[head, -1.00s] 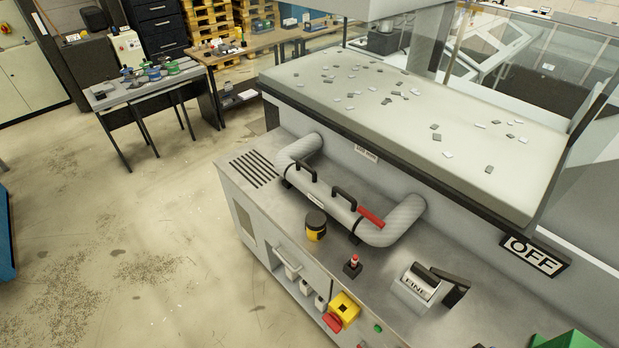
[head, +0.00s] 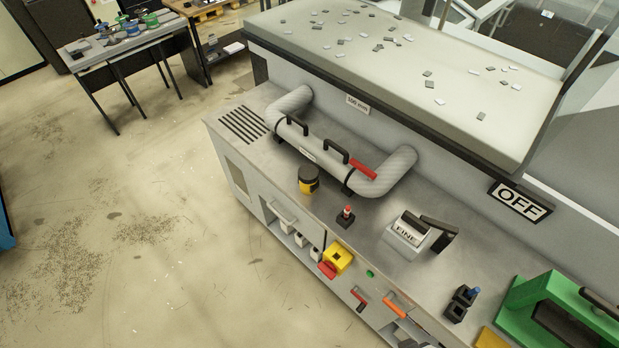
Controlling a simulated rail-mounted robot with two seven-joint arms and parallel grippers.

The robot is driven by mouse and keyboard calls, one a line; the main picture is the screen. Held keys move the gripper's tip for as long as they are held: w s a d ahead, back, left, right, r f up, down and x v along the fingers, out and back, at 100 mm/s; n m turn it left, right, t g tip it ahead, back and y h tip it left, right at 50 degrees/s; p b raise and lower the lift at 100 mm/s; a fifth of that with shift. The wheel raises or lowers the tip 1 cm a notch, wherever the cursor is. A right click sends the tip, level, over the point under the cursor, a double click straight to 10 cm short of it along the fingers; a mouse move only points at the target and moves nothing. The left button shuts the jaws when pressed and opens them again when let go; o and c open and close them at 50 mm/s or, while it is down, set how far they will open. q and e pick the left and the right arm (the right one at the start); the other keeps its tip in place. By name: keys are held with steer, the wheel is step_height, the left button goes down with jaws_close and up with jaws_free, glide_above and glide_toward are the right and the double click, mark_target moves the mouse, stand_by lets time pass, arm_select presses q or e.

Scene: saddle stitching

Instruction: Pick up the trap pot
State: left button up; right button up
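A grey cylinder (head: 322,163) lies along the grey bench between two curved ribbed ducts. It has two black handles (head: 336,151) on top and a small white label. It looks like the trap pot, though I cannot read the label. A red lever (head: 363,169) sits at its right end, beside the right ribbed duct (head: 393,174). The left ribbed duct (head: 291,103) joins its other end.
A black-topped yellow can (head: 309,180) and a red-topped button (head: 345,217) stand in front of the cylinder. A box marked FINE (head: 408,230) and a green machine (head: 528,301) are to the right. A chip-strewn slab (head: 380,50) rises behind. Open floor lies left.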

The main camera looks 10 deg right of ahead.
arm_select(q)
steer(key=shift+a, duration=0.2)
steer(key=o, duration=0.9)
steer(key=shift+d, duration=0.2)
